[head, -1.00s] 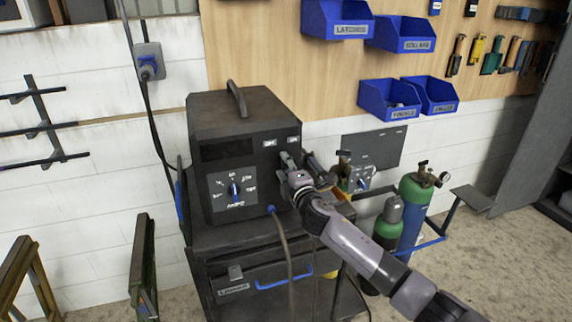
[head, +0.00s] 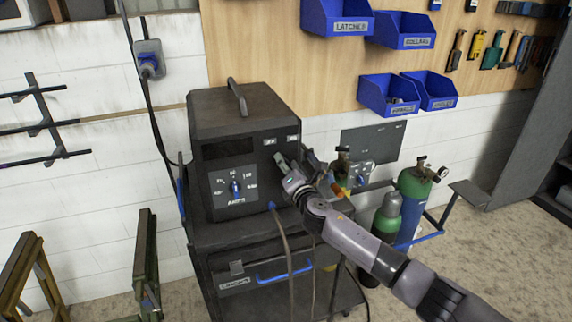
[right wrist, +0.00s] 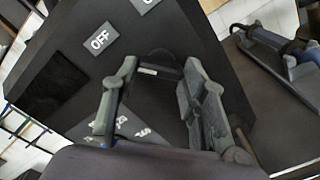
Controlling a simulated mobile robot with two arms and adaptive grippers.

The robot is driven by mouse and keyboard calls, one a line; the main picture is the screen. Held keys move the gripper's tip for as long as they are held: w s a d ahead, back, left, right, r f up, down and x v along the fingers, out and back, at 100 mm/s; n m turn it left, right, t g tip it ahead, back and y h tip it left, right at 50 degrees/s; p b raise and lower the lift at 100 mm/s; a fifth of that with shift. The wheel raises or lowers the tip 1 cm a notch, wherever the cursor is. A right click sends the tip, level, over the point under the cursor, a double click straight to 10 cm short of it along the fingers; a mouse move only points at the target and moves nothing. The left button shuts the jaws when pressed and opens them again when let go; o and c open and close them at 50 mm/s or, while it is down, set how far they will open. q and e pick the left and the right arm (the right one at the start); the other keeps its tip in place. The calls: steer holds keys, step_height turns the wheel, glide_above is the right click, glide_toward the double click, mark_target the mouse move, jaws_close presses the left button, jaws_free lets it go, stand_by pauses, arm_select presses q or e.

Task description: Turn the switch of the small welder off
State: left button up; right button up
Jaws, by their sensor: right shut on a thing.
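A dark box-shaped welder (head: 235,111) with a top handle and a blue AMPS dial (head: 236,187) stands on a black cart. Two small labels sit at the upper right of its front. In the right wrist view one label reads OFF (right wrist: 100,39); the other label (right wrist: 146,3) is cut off at the frame edge. My right gripper (head: 279,161) is at the front below these labels. It also shows in the right wrist view (right wrist: 158,82), its fingers around a dark switch part (right wrist: 163,59), mostly hidden. Which way the switch points is unclear. My left gripper is out of view.
A hose (head: 284,245) hangs in front of the cart. Blue bins (head: 388,97) hang on the wall above. Metal frames (head: 146,262) stand at left.

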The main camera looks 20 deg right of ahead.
steer(key=shift+f, duration=0.15)
stand_by(0.3)
steer(key=o, duration=1.2)
steer(key=shift+c, duration=0.2)
steer(key=shift+s, duration=0.1)
steer(key=s, duration=1.1)
steer(key=shift+s+d, duration=0.25)
steer(key=shift+s, duration=0.15)
